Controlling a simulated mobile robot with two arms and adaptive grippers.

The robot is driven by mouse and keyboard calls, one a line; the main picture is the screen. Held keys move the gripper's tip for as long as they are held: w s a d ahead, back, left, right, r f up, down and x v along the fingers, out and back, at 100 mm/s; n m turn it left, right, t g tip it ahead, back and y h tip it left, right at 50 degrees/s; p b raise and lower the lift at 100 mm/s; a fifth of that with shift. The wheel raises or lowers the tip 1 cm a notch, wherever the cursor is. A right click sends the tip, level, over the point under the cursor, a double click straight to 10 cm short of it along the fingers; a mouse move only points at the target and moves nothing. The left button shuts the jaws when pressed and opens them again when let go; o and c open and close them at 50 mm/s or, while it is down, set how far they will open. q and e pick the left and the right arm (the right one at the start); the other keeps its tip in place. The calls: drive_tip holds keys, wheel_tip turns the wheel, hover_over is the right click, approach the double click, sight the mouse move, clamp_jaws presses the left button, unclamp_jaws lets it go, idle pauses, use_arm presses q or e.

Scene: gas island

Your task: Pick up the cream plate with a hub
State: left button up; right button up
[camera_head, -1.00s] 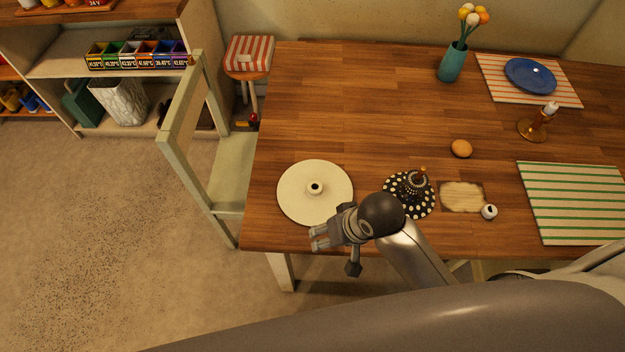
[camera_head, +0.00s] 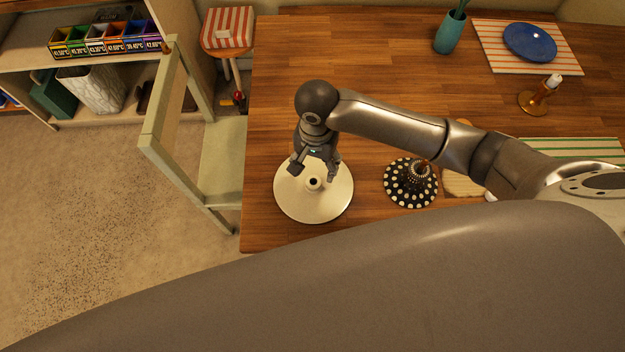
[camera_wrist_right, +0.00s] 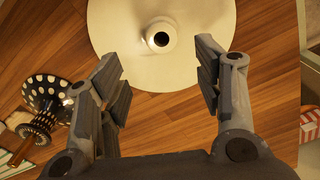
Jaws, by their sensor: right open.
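The cream plate (camera_head: 325,207) is round and flat, with a raised hub that has a dark hole in its middle. It lies on the wooden table near the left front corner. My right gripper (camera_head: 314,173) is above the plate's far part, close to the hub, and hides some of the plate. In the right wrist view the plate (camera_wrist_right: 200,68) fills the top middle, and the open, empty fingers of the gripper (camera_wrist_right: 162,80) stand to either side below the hub (camera_wrist_right: 161,36). My left gripper is not in view.
A black and white dotted stand (camera_head: 411,184) is right of the plate on the table (camera_head: 340,60). A green chair (camera_head: 222,160) stands at the table's left edge. A candle holder (camera_head: 535,98), a blue plate (camera_head: 530,42) and a teal vase (camera_head: 450,34) are farther back. The table's back left is clear.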

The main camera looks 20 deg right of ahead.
sight(313, 179)
wheel_tip(313, 179, down, 2)
drive_tip(key=shift+f, duration=0.1)
drive_tip(key=shift+s+a+f+p, duration=0.1)
drive_tip(key=shift+f+p, duration=0.1)
drive_tip(key=shift+f, duration=0.7)
drive_tip(key=shift+a+f+p, duration=0.15)
drive_tip(key=shift+f, duration=0.75)
drive_tip(key=shift+s+a+f+p, duration=0.1)
drive_tip(key=shift+f+p, duration=0.1)
drive_tip(key=shift+f, duration=0.7)
drive_tip(key=shift+w, duration=0.1)
clamp_jaws()
drive_tip(key=shift+r, duration=0.1)
